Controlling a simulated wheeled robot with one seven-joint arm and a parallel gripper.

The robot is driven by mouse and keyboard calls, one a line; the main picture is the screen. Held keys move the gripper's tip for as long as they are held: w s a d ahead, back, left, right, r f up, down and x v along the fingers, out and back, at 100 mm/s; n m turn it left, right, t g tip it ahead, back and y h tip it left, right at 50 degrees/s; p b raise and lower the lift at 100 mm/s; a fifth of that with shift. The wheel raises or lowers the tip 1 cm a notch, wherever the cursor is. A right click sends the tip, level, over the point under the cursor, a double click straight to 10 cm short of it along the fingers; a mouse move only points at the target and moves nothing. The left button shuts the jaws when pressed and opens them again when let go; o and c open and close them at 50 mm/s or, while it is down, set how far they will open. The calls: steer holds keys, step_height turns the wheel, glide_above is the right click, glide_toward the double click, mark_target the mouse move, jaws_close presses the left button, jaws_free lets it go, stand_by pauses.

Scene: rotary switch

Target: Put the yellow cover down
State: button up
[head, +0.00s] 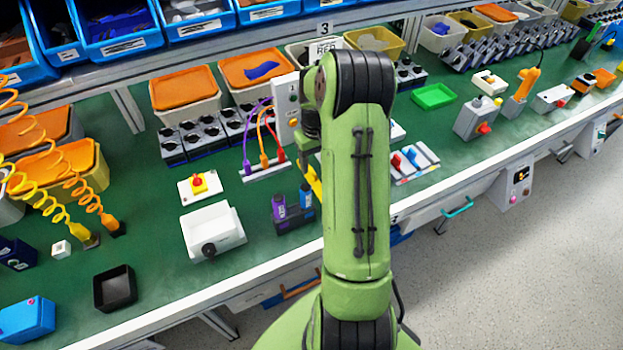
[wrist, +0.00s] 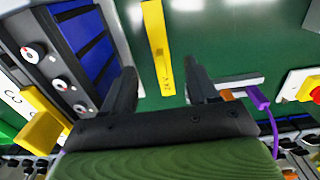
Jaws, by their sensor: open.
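In the wrist view my gripper (wrist: 160,68) is open, with one dark finger on each side of a long yellow strip (wrist: 156,40) marked "24 V". The strip shows between the fingers, apart from both in the picture; its depth below them is hard to judge. A second yellow piece (wrist: 40,128) stands at the lower left of that view, outside the fingers. I cannot tell for sure which yellow part is the cover.
A panel with several knobs (wrist: 50,70) and blue slots lies left of the fingers. A purple plug (wrist: 258,97) and a yellow box with a red button (wrist: 303,85) lie to the right. A white box (head: 212,230) stands on the green bench (head: 150,285), which has bare areas.

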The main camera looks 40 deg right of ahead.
mark_target(315, 175)
step_height(315, 175, down, 7)
steer(key=shift+w+d+f+b, duration=0.1)
steer(key=shift+b, duration=0.7)
jaws_close()
